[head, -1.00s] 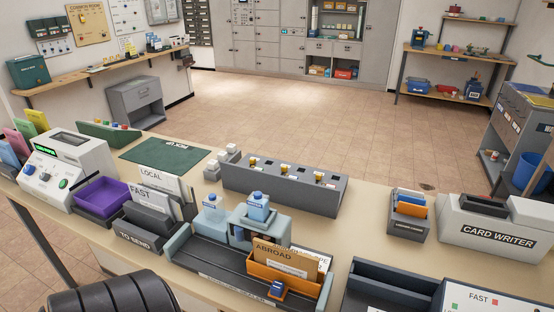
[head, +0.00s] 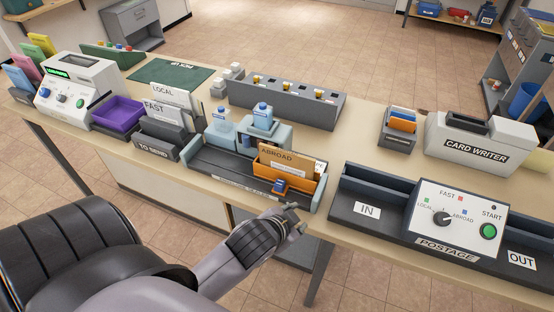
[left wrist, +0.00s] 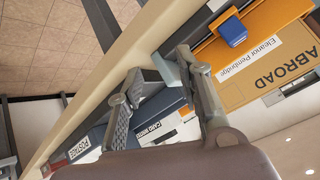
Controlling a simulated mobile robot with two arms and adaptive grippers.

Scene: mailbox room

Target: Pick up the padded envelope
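A tan envelope marked ABROAD (head: 282,160), which looks like the padded one, stands upright in an orange holder (head: 300,187) at the front of the counter. In the left wrist view the envelope (left wrist: 240,85) carries the name Eleanor Pembridge, and the orange holder (left wrist: 272,22) shows beside it. My left gripper (head: 297,217) is just in front of the counter edge, below the holder and apart from the envelope. In the left wrist view its two fingers (left wrist: 160,65) are spread and empty. My right gripper is not in view.
A small blue object (head: 280,186) is at the holder's front. Blue-capped bottles (head: 262,116) stand behind the sealer tray (head: 205,165). The postage machine (head: 460,210) is to the right, the TO SEND rack (head: 155,147) to the left.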

